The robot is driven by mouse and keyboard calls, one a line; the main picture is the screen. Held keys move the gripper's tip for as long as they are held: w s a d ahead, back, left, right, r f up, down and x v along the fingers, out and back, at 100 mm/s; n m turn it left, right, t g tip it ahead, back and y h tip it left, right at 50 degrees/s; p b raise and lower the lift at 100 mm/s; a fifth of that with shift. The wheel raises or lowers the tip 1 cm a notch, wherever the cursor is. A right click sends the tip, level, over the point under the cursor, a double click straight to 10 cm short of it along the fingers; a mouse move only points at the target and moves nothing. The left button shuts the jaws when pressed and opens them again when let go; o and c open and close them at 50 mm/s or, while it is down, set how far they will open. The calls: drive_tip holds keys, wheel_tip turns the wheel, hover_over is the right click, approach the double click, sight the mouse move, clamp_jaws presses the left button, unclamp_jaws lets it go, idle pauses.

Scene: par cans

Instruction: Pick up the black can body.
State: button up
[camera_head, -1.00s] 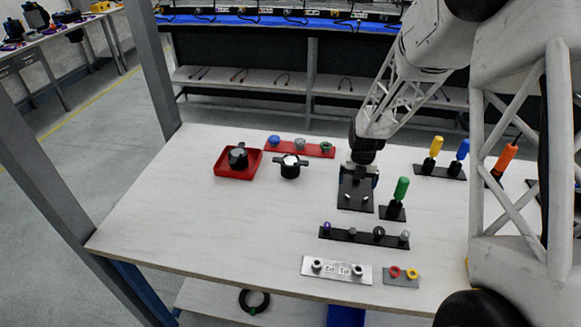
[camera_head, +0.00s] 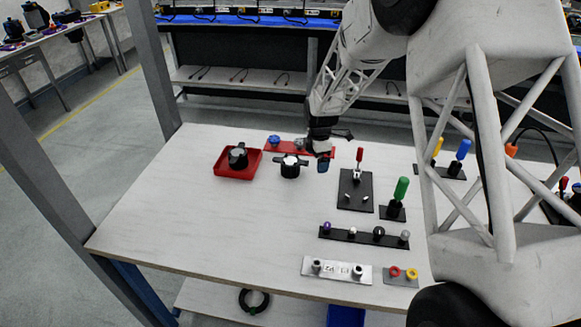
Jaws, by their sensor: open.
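A black can-shaped piece (camera_head: 238,158) sits in a shallow red tray (camera_head: 222,171) at the left of the table. A second black can-shaped piece (camera_head: 290,170), with side tabs and a pale top, stands on the bare table just right of the tray. I cannot tell which is called the can body. My gripper (camera_head: 332,151) is open and empty, above the table to the right of the second piece and apart from it. My gripper partly hides the right end of a red strip holding small knobs (camera_head: 285,147).
A black plate with a red-handled part (camera_head: 358,190) lies right of my gripper. Handled tools (camera_head: 400,192), a black knob strip (camera_head: 345,235) and a silver block (camera_head: 335,272) are farther right and nearer. The table's left front is clear.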

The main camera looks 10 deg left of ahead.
sight(292, 161)
drive_tip(key=a+m, duration=0.2)
drive_tip(key=a, duration=0.1)
drive_tip(key=w+a+r+m, duration=0.1)
drive_tip(key=a+m, duration=0.4)
drive_tip(key=a, duration=0.1)
drive_tip(key=shift+w+r, duration=0.35)
drive_tip(key=shift+w, duration=0.05)
drive_tip(key=shift+f, duration=1.3)
drive_tip(key=shift+f, duration=0.1)
drive_tip(key=shift+s+f, duration=0.2)
drive_tip(key=shift+f, duration=2.35)
drive_tip(key=c, duration=1.2)
